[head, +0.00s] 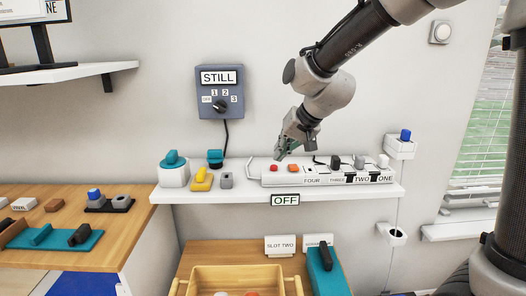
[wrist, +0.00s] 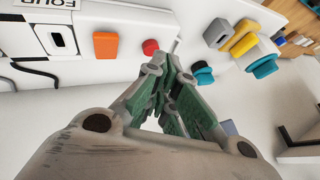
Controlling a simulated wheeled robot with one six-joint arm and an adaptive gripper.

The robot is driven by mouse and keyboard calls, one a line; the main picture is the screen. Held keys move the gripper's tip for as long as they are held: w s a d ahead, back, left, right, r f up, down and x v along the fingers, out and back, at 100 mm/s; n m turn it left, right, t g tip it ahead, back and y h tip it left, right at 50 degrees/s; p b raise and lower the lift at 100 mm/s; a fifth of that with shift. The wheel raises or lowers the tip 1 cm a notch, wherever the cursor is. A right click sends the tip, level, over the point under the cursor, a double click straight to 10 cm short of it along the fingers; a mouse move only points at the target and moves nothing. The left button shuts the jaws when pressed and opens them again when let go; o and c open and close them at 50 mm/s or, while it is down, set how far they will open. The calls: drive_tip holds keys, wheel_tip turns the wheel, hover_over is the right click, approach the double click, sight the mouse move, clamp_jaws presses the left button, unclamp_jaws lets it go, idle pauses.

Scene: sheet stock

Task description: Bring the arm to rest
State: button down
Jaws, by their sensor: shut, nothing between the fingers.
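My gripper (head: 284,153) hangs from my arm above the left end of a white power strip in the head view, with its fingers pointing down and a little left. In the wrist view its green-padded fingers (wrist: 178,72) are together with nothing between them. The power strip (head: 270,179) lies on a white wall shelf, with a red button (head: 274,168) and an orange switch (head: 293,168) at its left end. In the wrist view the red button (wrist: 150,47) and the orange switch (wrist: 105,45) lie just beyond the fingertips. The gripper appears apart from them.
A grey dial box (head: 220,92) labelled STILL is on the wall. Teal, yellow and grey plugs stand on the shelf (head: 230,196) left of the strip. An OFF label (head: 285,199) is on its front edge. A wooden crate (head: 235,272) sits below.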

drive_tip(key=s+d+r+h, duration=0.2)
drive_tip(key=s+d, duration=1.2)
drive_tip(key=s+d+r+g+h, duration=0.1)
drive_tip(key=s+d+r+h, duration=0.1)
drive_tip(key=s+d, duration=1.1)
drive_tip(key=shift+s+d+h, duration=0.35)
drive_tip(key=shift+d+h, duration=0.15)
drive_tip(key=shift+d, duration=0.35)
